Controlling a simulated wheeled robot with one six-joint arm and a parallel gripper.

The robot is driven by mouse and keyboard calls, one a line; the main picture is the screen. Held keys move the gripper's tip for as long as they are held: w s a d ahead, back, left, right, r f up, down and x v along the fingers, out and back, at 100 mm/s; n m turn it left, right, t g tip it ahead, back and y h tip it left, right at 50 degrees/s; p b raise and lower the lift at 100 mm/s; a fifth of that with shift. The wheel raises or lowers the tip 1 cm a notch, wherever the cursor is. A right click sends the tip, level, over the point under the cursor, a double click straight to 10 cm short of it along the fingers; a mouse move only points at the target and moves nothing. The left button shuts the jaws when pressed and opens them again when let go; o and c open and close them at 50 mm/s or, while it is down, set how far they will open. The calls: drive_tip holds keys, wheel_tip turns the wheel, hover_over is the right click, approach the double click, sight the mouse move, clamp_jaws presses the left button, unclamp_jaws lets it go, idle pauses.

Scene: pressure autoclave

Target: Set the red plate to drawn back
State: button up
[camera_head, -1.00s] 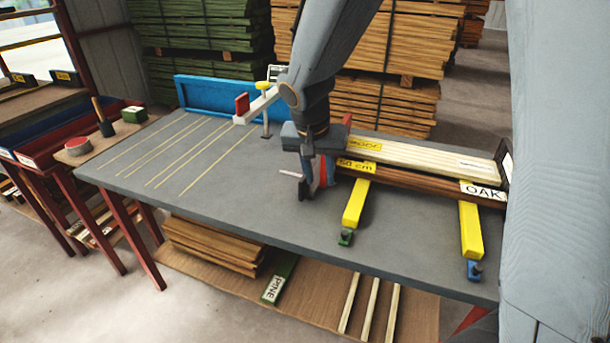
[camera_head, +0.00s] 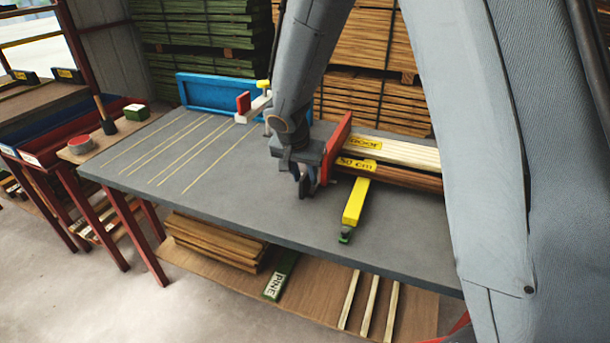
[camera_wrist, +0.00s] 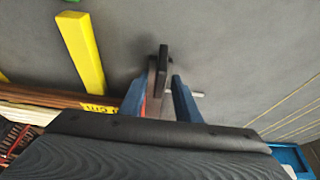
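The red plate (camera_head: 338,145) stands upright at the left end of the stacked boards on the grey bench. In the head view my gripper (camera_head: 306,188) is low over the bench, just left of the plate, and partly covers its lower part. In the wrist view two blue finger-like parts of my gripper (camera_wrist: 158,98) stand apart. A dark upright piece (camera_wrist: 162,65) shows between them, with a little red behind and a short pale rod on the right. Whether the fingers touch or hold the dark piece cannot be told.
Boards with a yellow "50 cm" label (camera_head: 358,165) lie right of the plate, above a yellow bar (camera_head: 355,203). A blue fence (camera_head: 225,97) and a small red block (camera_head: 243,103) stand at the back. The bench's left part, marked with pale lines, is clear.

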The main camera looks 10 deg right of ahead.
drive_tip(key=shift+f, duration=0.15)
clamp_jaws()
